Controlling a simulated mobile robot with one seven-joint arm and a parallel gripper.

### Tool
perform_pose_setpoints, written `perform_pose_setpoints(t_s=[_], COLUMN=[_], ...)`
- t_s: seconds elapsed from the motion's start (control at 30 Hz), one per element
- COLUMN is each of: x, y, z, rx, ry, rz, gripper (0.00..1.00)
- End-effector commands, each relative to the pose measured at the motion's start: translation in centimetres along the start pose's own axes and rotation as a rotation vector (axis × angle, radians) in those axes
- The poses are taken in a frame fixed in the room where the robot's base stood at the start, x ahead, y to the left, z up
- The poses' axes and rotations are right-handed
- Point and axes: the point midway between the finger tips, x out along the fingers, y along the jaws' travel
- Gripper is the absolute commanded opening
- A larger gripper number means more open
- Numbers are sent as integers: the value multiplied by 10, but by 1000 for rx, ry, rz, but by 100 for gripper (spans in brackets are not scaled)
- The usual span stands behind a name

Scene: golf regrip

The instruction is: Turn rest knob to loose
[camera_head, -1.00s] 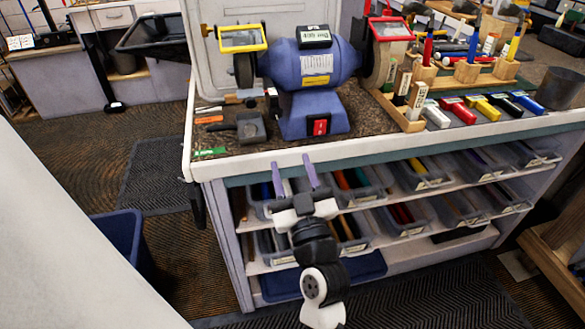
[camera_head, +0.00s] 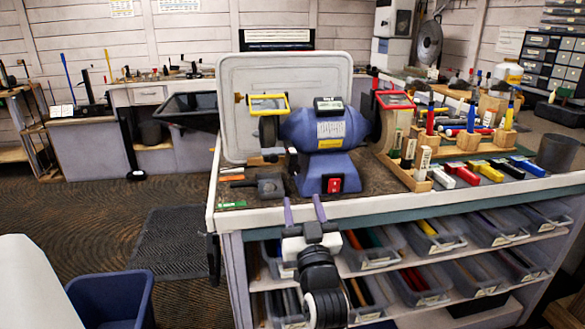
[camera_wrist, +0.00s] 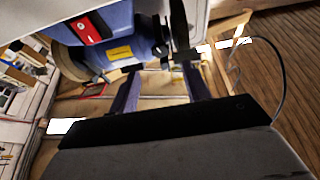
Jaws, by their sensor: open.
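The blue bench grinder (camera_head: 325,128) stands on the bench top, with a red switch (camera_head: 334,185) on its base. It also shows large and tilted in the wrist view (camera_wrist: 122,22).
A dark block-shaped tool (camera_head: 271,187) and a green strip (camera_head: 232,204) lie left of the grinder. Coloured grips (camera_head: 465,175) and wooden holders fill the right side. Shelves with clear bins (camera_head: 430,235) are under the top. A blue bin (camera_head: 112,300) stands on the floor.

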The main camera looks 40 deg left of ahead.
Motion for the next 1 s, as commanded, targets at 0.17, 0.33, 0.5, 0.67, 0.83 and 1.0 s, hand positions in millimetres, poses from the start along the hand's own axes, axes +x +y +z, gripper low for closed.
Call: perform_pose_setpoints(t_s=[0.17,0.33,0.5,0.67,0.83,1.0], x=[38,75,104,118,123,123], y=[-1,-1,-1,-1,0,0], z=[-5,-5,-3,-2,-1,-1], rx=[-2,-1,0,-1,-1,-1], ry=[1,1,1,0,1,1], rz=[-2,-2,-1,-1,0,0], gripper=[48,48,48,48,48,48])
